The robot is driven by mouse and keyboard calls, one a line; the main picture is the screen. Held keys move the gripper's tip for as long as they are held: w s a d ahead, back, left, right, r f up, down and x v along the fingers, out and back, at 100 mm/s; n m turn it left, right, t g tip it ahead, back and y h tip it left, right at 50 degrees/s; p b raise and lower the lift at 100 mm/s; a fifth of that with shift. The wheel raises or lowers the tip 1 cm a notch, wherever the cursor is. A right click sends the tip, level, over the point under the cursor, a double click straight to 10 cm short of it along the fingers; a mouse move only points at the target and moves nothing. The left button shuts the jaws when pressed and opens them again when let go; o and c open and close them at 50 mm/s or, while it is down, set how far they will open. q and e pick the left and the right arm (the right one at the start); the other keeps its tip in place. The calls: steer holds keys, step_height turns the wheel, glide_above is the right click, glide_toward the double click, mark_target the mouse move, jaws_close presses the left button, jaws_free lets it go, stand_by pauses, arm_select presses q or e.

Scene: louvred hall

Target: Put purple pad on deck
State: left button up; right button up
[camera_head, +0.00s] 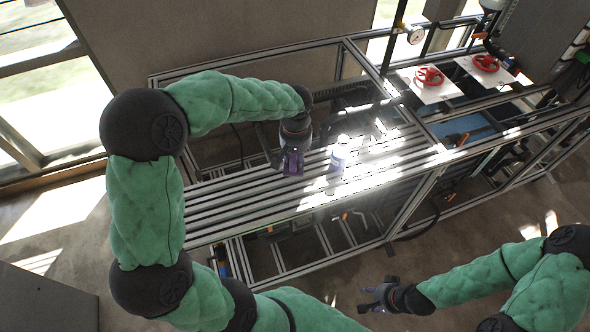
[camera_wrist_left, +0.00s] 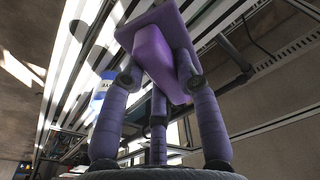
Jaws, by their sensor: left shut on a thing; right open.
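My left gripper (camera_head: 291,150) is shut on the purple pad (camera_head: 292,163), over the slatted metal deck (camera_head: 225,205). In the left wrist view, the purple pad (camera_wrist_left: 160,55) sits between the purple fingers of my left gripper (camera_wrist_left: 160,85), with a flat plate and a block-like part showing. I cannot tell whether the pad touches the deck. My right gripper (camera_head: 378,295) is open and empty, low at the right, in front of the frame and away from the deck.
A white and blue bottle (camera_head: 339,154) stands on the deck just right of the pad; it also shows in the left wrist view (camera_wrist_left: 102,97). Red valve wheels (camera_head: 429,77) on white plates and a gauge (camera_head: 416,35) are at the back right. The deck's left front is clear.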

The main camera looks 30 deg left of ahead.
arm_select(q)
step_height(320, 180, down, 8)
steer(key=shift+r+b, duration=0.15)
steer(key=shift+b, duration=0.5)
steer(key=shift+d, duration=0.1)
steer(key=o, duration=1)
